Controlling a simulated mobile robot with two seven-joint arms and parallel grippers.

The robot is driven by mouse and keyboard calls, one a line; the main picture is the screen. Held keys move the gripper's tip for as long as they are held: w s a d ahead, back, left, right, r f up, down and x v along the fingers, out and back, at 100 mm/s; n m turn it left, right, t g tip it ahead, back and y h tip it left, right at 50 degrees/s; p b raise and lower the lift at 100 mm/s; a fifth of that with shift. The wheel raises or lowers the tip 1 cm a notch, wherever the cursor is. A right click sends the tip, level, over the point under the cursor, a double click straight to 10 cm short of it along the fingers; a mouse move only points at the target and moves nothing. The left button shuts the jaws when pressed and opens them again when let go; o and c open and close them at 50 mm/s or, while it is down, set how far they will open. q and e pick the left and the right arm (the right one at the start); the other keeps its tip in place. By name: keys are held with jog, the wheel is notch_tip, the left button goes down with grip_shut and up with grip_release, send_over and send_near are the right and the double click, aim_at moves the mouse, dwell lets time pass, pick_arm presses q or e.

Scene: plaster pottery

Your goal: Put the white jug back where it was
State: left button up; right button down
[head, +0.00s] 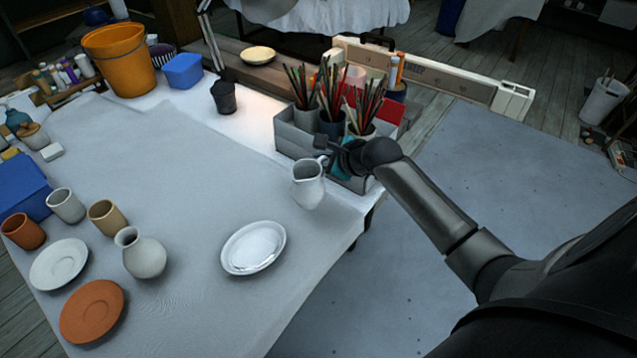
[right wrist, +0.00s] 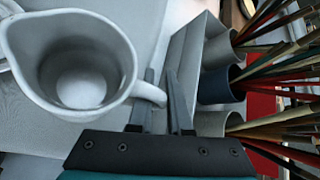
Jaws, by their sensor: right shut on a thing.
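The white jug (head: 308,187) is near the table's right edge, in front of the grey caddy. My right gripper (head: 327,160) is shut on the jug's handle. In the right wrist view the jug (right wrist: 78,70) stands open-mouthed at the left, its inside visible and empty. The gripper's fingers (right wrist: 163,100) close around the handle there. The jug looks roughly upright; I cannot tell how far it is above the table. A white plate (head: 253,247) lies below and left of the jug in the head view. My left gripper is not in view.
The grey caddy (head: 293,139) with pots of brushes and pencils stands close behind the jug. A round grey vase (head: 143,256), several cups and two saucers (head: 59,264) (head: 91,311) are at the left. The cloth (head: 190,170) in the table's middle is clear.

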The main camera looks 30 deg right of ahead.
jog(key=shift+f+b, duration=1)
jog(key=shift+f, duration=1.8)
jog(key=c, duration=0.8)
grip_release()
jog(key=shift+f, duration=0.15)
jog(key=shift+c, duration=0.2)
jog(key=p+v, duration=0.4)
jog(key=v, duration=0.8)
jog(key=shift+p, duration=0.4)
